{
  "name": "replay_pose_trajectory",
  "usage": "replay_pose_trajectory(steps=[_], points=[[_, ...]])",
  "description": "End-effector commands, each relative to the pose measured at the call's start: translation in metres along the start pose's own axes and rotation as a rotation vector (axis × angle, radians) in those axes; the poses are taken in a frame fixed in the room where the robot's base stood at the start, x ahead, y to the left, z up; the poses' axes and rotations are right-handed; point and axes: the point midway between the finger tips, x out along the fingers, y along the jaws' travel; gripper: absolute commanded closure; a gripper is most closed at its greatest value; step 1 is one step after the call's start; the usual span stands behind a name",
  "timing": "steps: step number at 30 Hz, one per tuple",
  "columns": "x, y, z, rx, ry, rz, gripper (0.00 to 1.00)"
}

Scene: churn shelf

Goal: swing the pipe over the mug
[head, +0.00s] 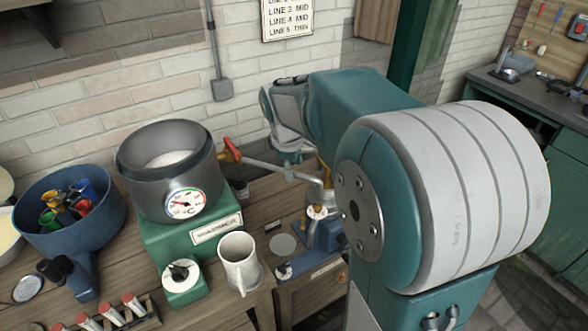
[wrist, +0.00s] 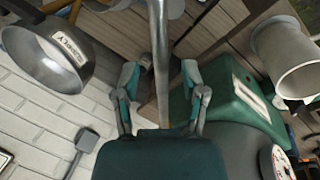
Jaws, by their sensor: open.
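The pale metal pipe (head: 268,168) runs from the red-handled valve on the pot to the right, over the bench, with its far end partly behind my arm. The white mug (head: 240,262) stands upright in front of the warmer, left of and nearer than the pipe's far end. My gripper (head: 291,160) is at the pipe, largely hidden by my own arm. In the wrist view the pipe (wrist: 160,55) runs between the open fingers of my gripper (wrist: 160,85); I cannot tell whether they touch it. The mug (wrist: 285,62) is at the upper right there.
The grey pot (head: 165,185) with a dial sits on the green warmer (head: 190,240). A blue pan (head: 60,230) with coloured items stands at left. Several red-capped tubes (head: 110,308) lie in front. A blue device (head: 325,237) stands right of the mug.

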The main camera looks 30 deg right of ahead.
Motion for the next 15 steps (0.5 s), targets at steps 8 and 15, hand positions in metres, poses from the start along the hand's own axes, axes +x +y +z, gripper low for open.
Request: replay_pose_trajectory(steps=[8, 15], points=[[0.0144, -0.0002, 0.0002, 0.001, 0.001, 0.000, 0.45], [0.0141, -0.0002, 0.0001, 0.001, 0.001, 0.000, 0.81]])
